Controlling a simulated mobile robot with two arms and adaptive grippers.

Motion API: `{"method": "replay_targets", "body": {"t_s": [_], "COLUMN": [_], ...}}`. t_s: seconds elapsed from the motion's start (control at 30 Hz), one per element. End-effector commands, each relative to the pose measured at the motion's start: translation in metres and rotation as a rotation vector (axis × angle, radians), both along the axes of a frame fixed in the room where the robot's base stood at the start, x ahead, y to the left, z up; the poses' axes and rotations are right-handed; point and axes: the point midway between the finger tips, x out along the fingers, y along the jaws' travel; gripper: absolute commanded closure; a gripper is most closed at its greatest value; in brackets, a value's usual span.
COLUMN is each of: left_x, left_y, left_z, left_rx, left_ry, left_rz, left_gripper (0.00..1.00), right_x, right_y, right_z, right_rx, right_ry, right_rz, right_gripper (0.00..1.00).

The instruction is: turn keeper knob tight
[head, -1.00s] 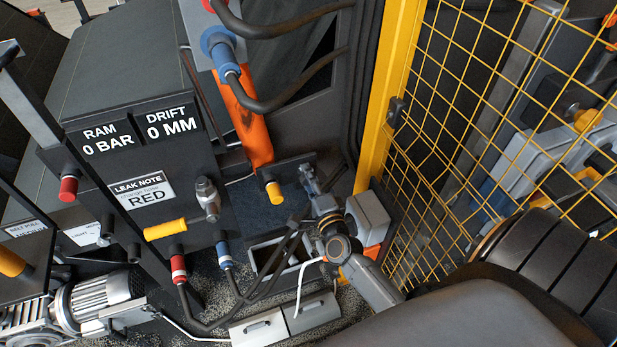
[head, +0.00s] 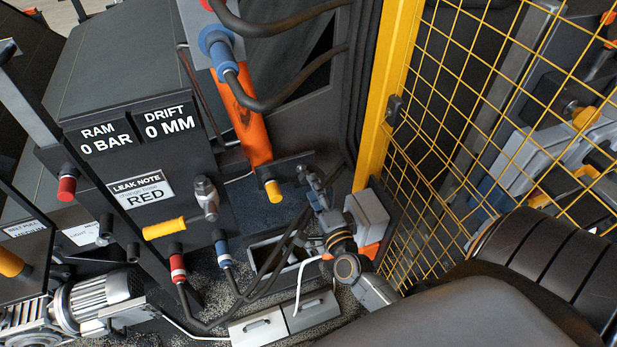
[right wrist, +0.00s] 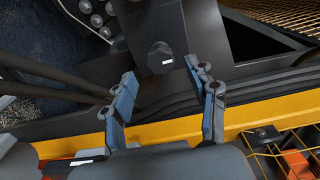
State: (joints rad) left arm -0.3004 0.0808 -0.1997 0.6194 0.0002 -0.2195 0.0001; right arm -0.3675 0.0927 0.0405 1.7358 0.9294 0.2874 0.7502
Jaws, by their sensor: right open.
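A black knob (right wrist: 160,57) with a small white mark shows in the right wrist view, on a dark plate. I take it to be the keeper knob. My right gripper (right wrist: 161,84) is open, with one finger on each side below the knob and nothing between them. The knob sits just beyond the fingertips; I cannot tell whether they touch it. In the head view my right gripper (head: 310,182) is beside the dark bracket at the lower end of the orange ram (head: 246,120). My left gripper is not in view.
A yellow-ended pin (head: 273,191) is left of the right gripper. A yellow post (head: 376,130) and mesh guard (head: 470,110) stand close on the right. Black hoses (head: 262,283) hang below. A dark panel (head: 150,160) with displays, a yellow-handled valve and hose couplings stands left.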

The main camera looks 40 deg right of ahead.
Motion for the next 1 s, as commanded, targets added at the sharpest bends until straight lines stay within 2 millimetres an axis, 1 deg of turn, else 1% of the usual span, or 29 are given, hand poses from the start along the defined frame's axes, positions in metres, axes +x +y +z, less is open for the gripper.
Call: {"method": "replay_targets", "body": {"t_s": [0.03, 0.2, 0.3, 0.4, 0.53, 1.0], "left_x": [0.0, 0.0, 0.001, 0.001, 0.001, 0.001], "left_y": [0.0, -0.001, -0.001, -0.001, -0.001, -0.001], "left_z": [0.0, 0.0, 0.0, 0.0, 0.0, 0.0], "left_rx": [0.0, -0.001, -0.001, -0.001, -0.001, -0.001], "left_ry": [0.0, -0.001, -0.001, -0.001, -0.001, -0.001], "left_rz": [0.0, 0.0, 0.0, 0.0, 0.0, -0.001], "left_gripper": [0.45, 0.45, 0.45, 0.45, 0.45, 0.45], "right_x": [-0.013, -0.044, -0.057, -0.065, -0.068, -0.068], "right_y": [0.003, 0.011, 0.013, 0.015, 0.016, 0.016], "right_z": [-0.001, -0.001, -0.001, 0.0, 0.0, 0.0], "right_rx": [0.0, -0.001, 0.0, 0.0, -0.001, -0.001], "right_ry": [0.003, 0.003, 0.002, 0.0, -0.001, -0.001], "right_rz": [0.001, 0.001, 0.0, 0.0, 0.0, 0.0], "right_gripper": [0.42, 0.42, 0.42, 0.42, 0.42, 0.42]}}
